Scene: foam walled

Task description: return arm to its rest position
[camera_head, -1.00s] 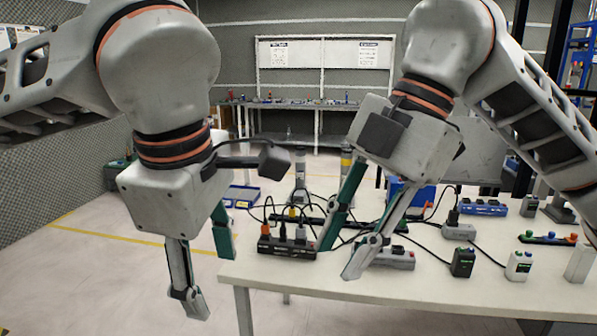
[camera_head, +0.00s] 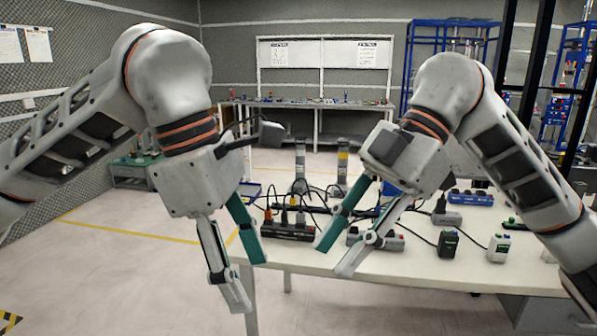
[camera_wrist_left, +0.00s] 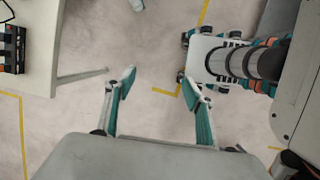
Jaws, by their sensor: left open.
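My left gripper (camera_head: 247,280) hangs in front of the left end of the white table, pointing down, its two fingers apart and empty. In the left wrist view its fingers (camera_wrist_left: 158,78) are open above bare floor, with the table edge off to the left. My right gripper (camera_head: 336,257) points down and leftward over the table's front edge, its fingers apart. It partly covers a grey power strip (camera_head: 389,242) behind it; I see nothing held between its fingers.
The white table (camera_head: 420,270) holds a black power strip with plugs (camera_head: 287,231), a black adapter (camera_head: 448,243), a white adapter (camera_head: 498,247), a blue strip (camera_head: 470,198) and tangled cables. The floor (camera_head: 130,275) left of the table is clear.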

